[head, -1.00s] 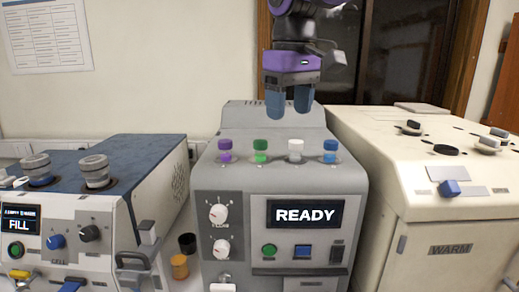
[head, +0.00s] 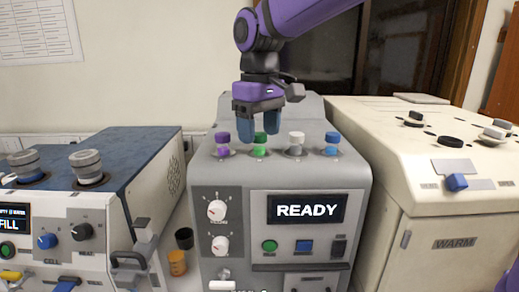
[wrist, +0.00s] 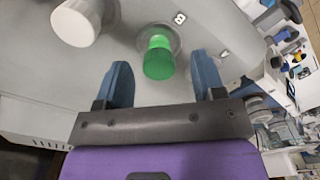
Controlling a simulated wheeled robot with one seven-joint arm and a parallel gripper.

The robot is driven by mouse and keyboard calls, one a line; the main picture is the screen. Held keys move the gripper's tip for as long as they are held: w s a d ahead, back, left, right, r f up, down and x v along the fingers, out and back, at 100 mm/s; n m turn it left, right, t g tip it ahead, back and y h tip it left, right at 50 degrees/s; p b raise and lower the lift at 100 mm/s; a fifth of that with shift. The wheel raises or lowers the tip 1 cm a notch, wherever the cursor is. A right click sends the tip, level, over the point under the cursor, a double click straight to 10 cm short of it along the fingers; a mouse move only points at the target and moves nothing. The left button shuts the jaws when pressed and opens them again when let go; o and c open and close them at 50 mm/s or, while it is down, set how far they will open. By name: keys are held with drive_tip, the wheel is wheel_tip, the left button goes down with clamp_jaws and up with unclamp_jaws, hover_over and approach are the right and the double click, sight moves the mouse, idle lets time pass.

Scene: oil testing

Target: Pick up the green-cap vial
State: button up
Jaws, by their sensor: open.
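The green-cap vial (head: 260,145) stands upright in its hole on top of the grey machine, second from the left in a row with a purple-cap, a white-cap and a blue-cap vial. My gripper (head: 257,133) is open and empty, with blue fingers pointing down above and around the green vial in the head view. In the wrist view the green cap (wrist: 159,57) lies just ahead of the space between the two fingertips (wrist: 160,75), apart from both. The vial's lower part is hidden in the machine.
The purple-cap vial (head: 223,143), white-cap vial (head: 296,143) and blue-cap vial (head: 331,143) stand close by in the same row. The grey machine (head: 345,165) reads READY. A FILL machine (head: 140,160) stands left and a cream WARM machine (head: 420,190) right.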

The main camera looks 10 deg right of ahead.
sight(259, 134)
wheel_tip(259, 134, down, 3)
drive_tip(key=shift+f, duration=0.15)
drive_tip(key=c, duration=1)
